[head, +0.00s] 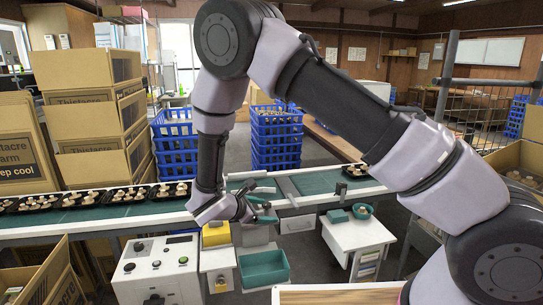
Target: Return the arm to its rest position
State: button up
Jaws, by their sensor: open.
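My arm reaches across the picture from the lower right, up over the top, and down to the belt. My gripper (264,209) points right, low over the front edge of the green conveyor belt (319,184). Its fingers are apart, and I see nothing between them. Black trays of mushrooms (127,195) stand in a row on the belt, left of my gripper. My arm's wrist hides part of the belt.
Cardboard boxes (95,118) are stacked at the left. Blue crates (276,138) stand behind the belt. In front are a control box (155,272), a teal bin (263,268) and a white stand (357,235). A metal rack (447,70) rises at the right.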

jog(key=s+d+r+m+g+y, duration=0.3)
jog(key=d+r+m+g, duration=0.4)
jog(key=d+r+m, duration=1)
jog(key=s+d+r+m+t+y, duration=0.2)
jog(key=s+d+r+m, duration=0.3)
jog(key=r, duration=0.5)
jog(key=s+d+r+m+t+y, duration=0.3)
jog(key=s+d+r+m+y, duration=0.1)
jog(key=s+r, duration=0.5)
jog(key=shift+s+d+r+m+y, duration=0.35)
jog(key=shift+d+r+m+y, duration=0.05)
jog(key=shift+d+r, duration=0.2)
jog(key=shift+a, duration=0.15)
